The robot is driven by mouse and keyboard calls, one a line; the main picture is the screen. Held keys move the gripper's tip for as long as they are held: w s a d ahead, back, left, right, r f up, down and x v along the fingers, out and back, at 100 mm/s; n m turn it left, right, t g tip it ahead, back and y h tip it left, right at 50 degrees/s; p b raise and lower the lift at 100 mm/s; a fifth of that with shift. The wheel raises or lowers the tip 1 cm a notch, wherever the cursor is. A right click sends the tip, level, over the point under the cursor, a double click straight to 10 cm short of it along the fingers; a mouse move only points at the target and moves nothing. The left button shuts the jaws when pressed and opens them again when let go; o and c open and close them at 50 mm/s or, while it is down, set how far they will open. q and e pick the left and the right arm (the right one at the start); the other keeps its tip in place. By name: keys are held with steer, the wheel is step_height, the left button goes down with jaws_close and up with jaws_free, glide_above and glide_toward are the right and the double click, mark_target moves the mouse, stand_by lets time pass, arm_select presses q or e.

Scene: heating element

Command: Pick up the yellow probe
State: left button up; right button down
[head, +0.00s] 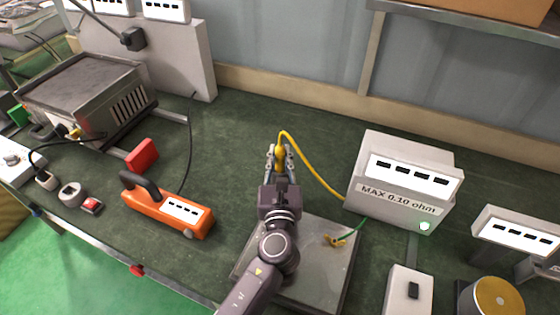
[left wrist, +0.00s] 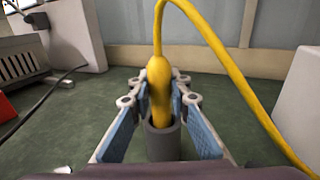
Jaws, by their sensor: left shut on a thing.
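My left gripper (head: 279,158) is shut on the probe. In the left wrist view the probe (left wrist: 160,82) is between the blue-padded fingers of my left gripper (left wrist: 162,98). Its lower end sits in a grey tube (left wrist: 163,143), whose base is hidden. My right gripper is not in view.
A grey metal plate (head: 325,265) lies under my left arm, with a green lead and yellow clip (head: 338,240) on it. An orange device (head: 166,208) and red block (head: 142,154) are at left. The bench behind the probe is clear up to the wall.

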arm_select(q)
jaws_close()
steer(key=shift+r, duration=0.55)
step_height(320, 180, up, 19)
steer(key=p, duration=0.5)
